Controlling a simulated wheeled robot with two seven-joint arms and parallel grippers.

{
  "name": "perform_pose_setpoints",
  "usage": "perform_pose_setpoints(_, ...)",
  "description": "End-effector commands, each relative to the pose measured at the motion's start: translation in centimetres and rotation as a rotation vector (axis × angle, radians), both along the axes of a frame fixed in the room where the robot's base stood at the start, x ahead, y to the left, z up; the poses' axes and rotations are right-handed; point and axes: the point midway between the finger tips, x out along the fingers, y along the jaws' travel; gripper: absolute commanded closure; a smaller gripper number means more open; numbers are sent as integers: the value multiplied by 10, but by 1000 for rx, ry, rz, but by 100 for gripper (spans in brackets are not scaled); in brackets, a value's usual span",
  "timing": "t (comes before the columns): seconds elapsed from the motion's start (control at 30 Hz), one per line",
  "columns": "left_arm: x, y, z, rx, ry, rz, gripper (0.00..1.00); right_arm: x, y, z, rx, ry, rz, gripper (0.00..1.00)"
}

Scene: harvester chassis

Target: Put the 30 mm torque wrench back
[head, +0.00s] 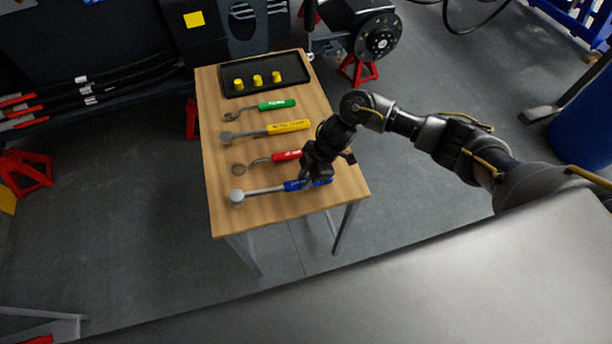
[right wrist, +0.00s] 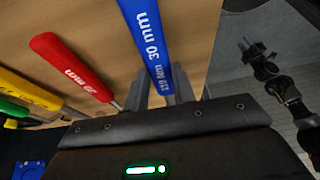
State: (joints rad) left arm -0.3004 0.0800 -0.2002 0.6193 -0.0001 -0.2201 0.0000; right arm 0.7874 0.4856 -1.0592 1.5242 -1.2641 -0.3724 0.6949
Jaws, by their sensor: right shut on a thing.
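The 30 mm torque wrench (head: 264,191) has a blue handle, a silver shaft and a round head. It lies across the near end of the wooden table (head: 225,219), head to the left. My right gripper (head: 316,181) is over its handle and shut on it. In the right wrist view the blue handle (right wrist: 146,38), marked 30 mm, runs between the fingers of my right gripper (right wrist: 182,88). I cannot tell whether the wrench touches the tabletop or is slightly lifted.
A red-handled wrench (head: 286,156) lies just beyond, close to my right gripper. Yellow-handled (head: 288,127) and green-handled (head: 276,105) wrenches lie farther back. A black tray (head: 295,83) with three yellow pieces is at the table's far end. The table's near edge is close.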

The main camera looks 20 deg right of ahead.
Motion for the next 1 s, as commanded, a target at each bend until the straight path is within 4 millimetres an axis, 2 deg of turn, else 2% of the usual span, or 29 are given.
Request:
perform_pose_setpoints(0.03,0,0,0,0,0,0,64,1,1,1,3,-1,0,100)
perform_pose_setpoints(0.07,0,0,0,0,0,0,64,1,1,1,3,-1,0,73)
perform_pose_setpoints(0.2,0,0,0,0,0,0,64,1,1,1,2,-1,0,54)
perform_pose_setpoints(0.27,0,0,0,0,0,0,64,0,1,1,2,-1,0,49)
perform_pose_setpoints(0.5,0,0,0,0,0,0,64,-1,-1,-1,-2,1,0,49)
perform_pose_setpoints(0.63,0,0,-1,0,-1,0,64,1,-4,7,0,-1,0,49)
perform_pose_setpoints(1.0,1,0,-7,0,-1,0,64,1,-32,70,1,-5,1,49)
